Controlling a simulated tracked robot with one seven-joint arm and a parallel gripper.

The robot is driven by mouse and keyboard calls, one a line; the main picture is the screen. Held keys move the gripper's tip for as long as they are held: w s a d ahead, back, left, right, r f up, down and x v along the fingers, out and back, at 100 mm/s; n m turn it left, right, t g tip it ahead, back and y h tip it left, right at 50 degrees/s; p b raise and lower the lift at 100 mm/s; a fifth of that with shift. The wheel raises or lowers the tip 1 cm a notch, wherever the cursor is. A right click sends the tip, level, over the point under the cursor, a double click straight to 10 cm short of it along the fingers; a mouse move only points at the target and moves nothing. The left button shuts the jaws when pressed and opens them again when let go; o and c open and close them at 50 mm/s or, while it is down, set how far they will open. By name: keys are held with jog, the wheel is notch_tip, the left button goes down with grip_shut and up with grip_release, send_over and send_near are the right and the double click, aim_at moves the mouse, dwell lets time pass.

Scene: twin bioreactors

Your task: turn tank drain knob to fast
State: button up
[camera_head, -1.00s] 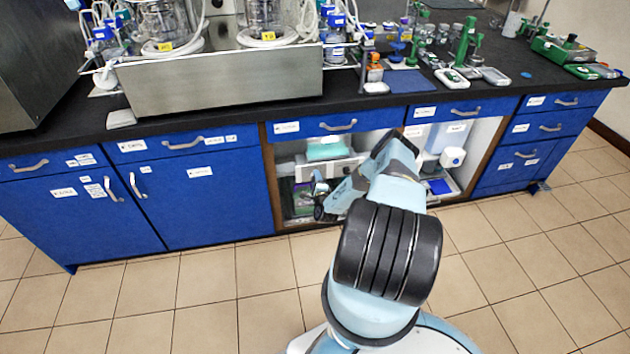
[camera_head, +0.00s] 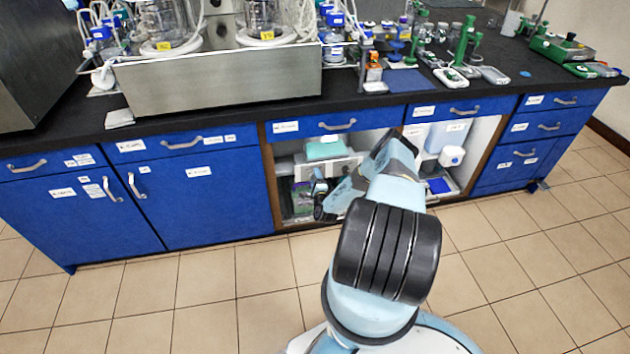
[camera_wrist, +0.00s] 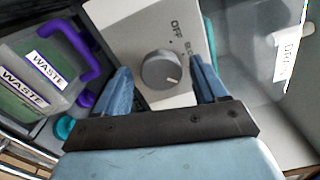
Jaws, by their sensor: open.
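The tank drain knob (camera_wrist: 161,69) is a round grey dial with a pale pointer line, on a light grey panel (camera_wrist: 125,22) in the wrist view. "OFF" is printed beside it, and another label is partly covered by a finger. The pointer line is toward the lower right in the picture. My gripper (camera_wrist: 160,82) is open, with one blue finger on each side of the knob and visible gaps between. In the head view my gripper (camera_head: 320,192) reaches into the open cabinet under the bench, and the knob is too small or hidden there.
A container labelled WASTE (camera_wrist: 28,85) with a purple handle stands left of the panel. A clear tank labelled DRAIN (camera_wrist: 290,58) is at the right. The cabinet opening is bounded by the drawer above (camera_head: 305,127) and the blue door (camera_head: 215,200) at left.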

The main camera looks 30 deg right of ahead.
jog(key=v, duration=1.3)
jog(key=shift+s, duration=0.4)
